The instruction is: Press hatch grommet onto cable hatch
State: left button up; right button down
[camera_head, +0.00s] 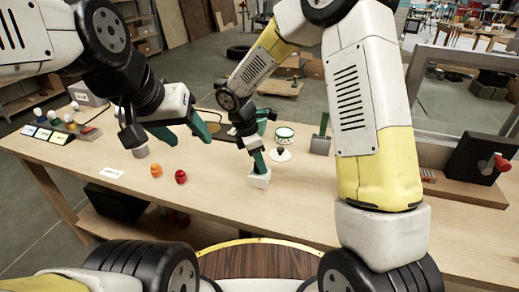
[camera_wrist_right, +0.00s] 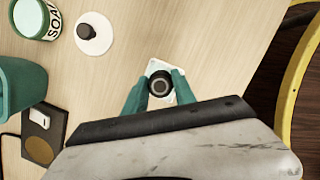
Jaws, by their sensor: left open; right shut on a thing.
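The hatch grommet (camera_wrist_right: 160,85) is a black ring with a dark centre, seen from above in the right wrist view. My right gripper (camera_wrist_right: 161,88) is shut on it, one green finger on each side. The cable hatch (camera_head: 259,180) is a small pale block on the table, directly under the right fingers (camera_head: 257,167). Its pale top (camera_wrist_right: 153,68) shows just around the grommet. I cannot tell whether the grommet touches it or is seated. My left gripper (camera_head: 183,131) is open and empty above the table, left of the hatch.
A green-and-white tin (camera_head: 285,135) and a white disc with a black knob (camera_head: 280,155) stand behind the hatch. Orange (camera_head: 156,171) and red (camera_head: 181,177) pieces and a grey cylinder (camera_head: 140,151) are at the left. The table (camera_head: 225,198) is clear in front.

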jog(key=c, duration=0.9)
grip_release()
jog(key=shift+r, duration=0.1)
jog(key=v, duration=0.7)
jog(key=shift+a+r, duration=0.1)
jog(key=shift+r, duration=0.2)
